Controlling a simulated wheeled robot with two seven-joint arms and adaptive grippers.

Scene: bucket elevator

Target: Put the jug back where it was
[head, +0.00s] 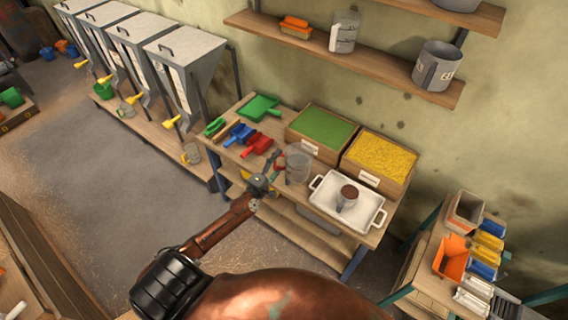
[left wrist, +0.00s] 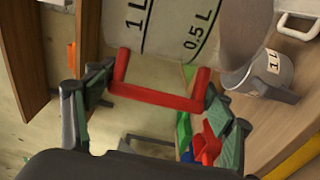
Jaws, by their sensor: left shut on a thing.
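The jug (head: 299,162) is clear, with a red handle, and shows over the middle of the wooden table. In the left wrist view the jug (left wrist: 168,28) fills the top, with 1 L and 0.5 L marks and its red handle (left wrist: 155,98) between the fingers. My left gripper (head: 268,180) is shut on that handle; it also shows in the left wrist view (left wrist: 160,110). I cannot tell whether the jug's base touches the table. My right gripper is not in view.
Behind are a green-filled box (head: 297,148) and a yellow-filled box (head: 352,178). Green, blue and red scoops (head: 257,145) lie left. Wall shelves (head: 385,75) hang above.

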